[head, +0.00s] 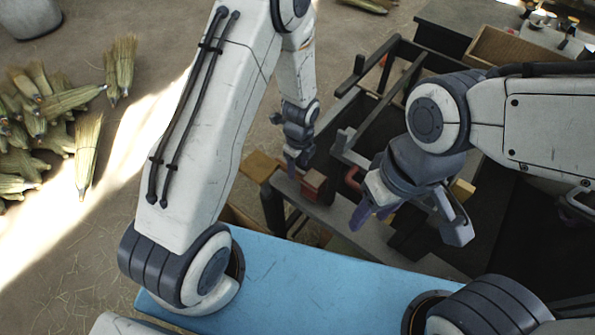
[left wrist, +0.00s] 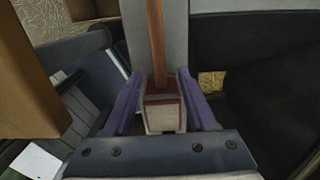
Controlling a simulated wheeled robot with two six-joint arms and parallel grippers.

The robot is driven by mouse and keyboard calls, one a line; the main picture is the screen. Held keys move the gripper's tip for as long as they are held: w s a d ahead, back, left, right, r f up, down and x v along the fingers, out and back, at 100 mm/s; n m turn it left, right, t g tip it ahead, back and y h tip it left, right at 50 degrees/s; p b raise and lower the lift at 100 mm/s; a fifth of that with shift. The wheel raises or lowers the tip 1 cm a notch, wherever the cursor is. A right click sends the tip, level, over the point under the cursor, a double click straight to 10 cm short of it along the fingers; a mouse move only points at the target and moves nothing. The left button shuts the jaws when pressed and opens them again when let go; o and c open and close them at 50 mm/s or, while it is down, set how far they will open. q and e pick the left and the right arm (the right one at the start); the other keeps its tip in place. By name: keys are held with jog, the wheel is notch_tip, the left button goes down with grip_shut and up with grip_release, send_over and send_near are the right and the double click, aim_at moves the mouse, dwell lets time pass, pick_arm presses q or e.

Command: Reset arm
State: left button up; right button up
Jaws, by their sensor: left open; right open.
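My left gripper (head: 291,168) points down over the frame of the winding bench in the head view. In the left wrist view, its purple fingers (left wrist: 162,108) stand apart on either side of a red and white block (left wrist: 163,112), with gaps showing beside the block. A thin brown wooden bar (left wrist: 155,45) runs away from the block. In the head view, a reddish block (head: 314,185) sits just right of the left gripper. My right gripper (head: 370,214) is open, with its purple fingers pointing down near the front rail; nothing shows between them.
A grey bench rail (head: 350,226) runs beneath both grippers, with dark metal framing behind. A blue surface (head: 300,285) lies in front. Straw bundles (head: 88,150) lie on the floor at left. A wooden box (head: 500,52) and a cluttered table stand at the back right.

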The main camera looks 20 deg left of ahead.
pick_arm(q)
jog(key=shift+s+d+r, duration=0.1)
jog(key=shift+r, duration=2.7)
jog(key=shift+r, duration=0.1)
